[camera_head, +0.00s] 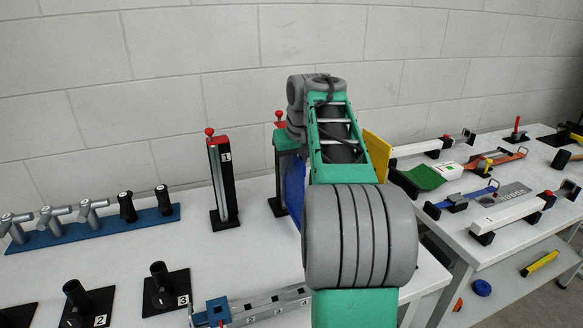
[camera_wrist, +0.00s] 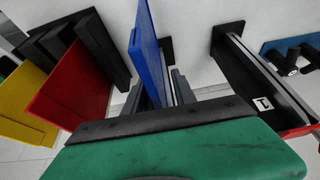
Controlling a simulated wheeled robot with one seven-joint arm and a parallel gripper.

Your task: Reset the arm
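My arm reaches forward over the white table in the head view and hides my gripper there. In the wrist view the green and black body of my gripper fills the bottom, and its two grey fingers (camera_wrist: 157,97) stand apart. A blue panel (camera_wrist: 149,50) appears between and beyond the fingers. I see no clear contact with it. The same blue panel (camera_head: 294,190) shows partly behind my arm in the head view.
A black post marked 1 (camera_head: 224,180) stands close left of my arm; it also shows in the wrist view (camera_wrist: 262,78). A yellow panel (camera_head: 377,152) is just right of my arm. A red panel (camera_wrist: 72,88) is near in the wrist view. A blue rail (camera_head: 95,230) lies left.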

